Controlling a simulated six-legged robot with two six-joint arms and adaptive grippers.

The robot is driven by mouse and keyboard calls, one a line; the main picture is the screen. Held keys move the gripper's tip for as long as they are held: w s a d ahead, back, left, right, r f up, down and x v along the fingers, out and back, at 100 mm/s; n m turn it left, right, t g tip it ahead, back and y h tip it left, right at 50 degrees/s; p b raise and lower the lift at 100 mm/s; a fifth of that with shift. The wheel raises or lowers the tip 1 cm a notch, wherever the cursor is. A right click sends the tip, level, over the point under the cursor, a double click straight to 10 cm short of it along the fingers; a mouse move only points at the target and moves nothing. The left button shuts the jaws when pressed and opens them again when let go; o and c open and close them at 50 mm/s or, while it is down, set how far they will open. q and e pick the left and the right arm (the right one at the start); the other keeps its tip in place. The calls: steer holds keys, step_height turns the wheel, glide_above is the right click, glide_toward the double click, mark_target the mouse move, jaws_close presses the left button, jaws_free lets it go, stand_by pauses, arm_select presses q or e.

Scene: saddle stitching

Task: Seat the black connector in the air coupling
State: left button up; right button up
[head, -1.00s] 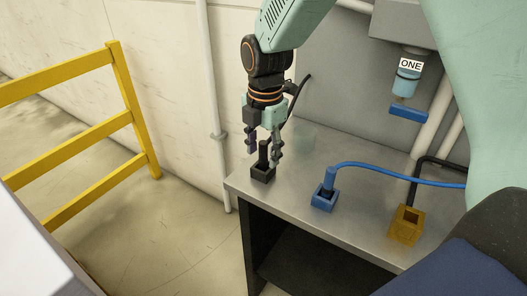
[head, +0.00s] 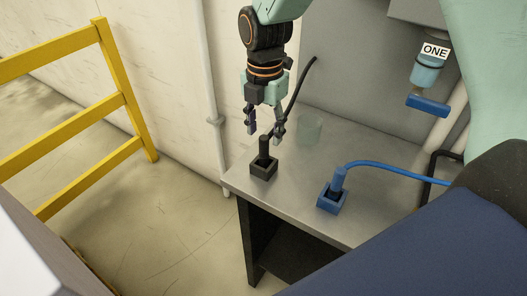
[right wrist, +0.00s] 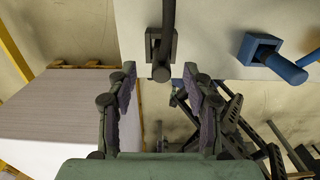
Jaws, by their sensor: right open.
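The black connector (head: 264,147) stands upright in a square black holder (head: 263,170) on the metal table, its black cable curving up behind my right gripper. My right gripper (head: 265,131) is open and empty, its fingertips a little above the connector. In the right wrist view the connector (right wrist: 161,72) shows between the fingertips (right wrist: 159,80), and the black holder (right wrist: 152,40) lies beyond them. A light-blue cylinder (head: 425,75) marked ONE hangs at the upper right with a blue bar (head: 428,106) below it; I cannot tell whether it is the air coupling. My left gripper is not in view.
A blue connector (head: 338,180) with a blue cable stands in a blue holder (head: 330,202) to the right on the table (head: 285,205). A faint translucent block (head: 309,129) is behind. A yellow railing (head: 110,75) stands at the left.

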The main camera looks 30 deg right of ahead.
mark_target(264, 151)
steer(key=shift+s+a+f, duration=0.1)
steer(key=shift+s+f, duration=0.1)
steer(key=shift+f, duration=0.35)
step_height(264, 151, down, 5)
steer(key=shift+a+f+b, duration=0.1)
steer(key=shift+f+b, duration=0.05)
steer(key=shift+b, duration=0.2)
steer(key=shift+s, duration=0.1)
steer(key=c, duration=0.6)
jaws_close()
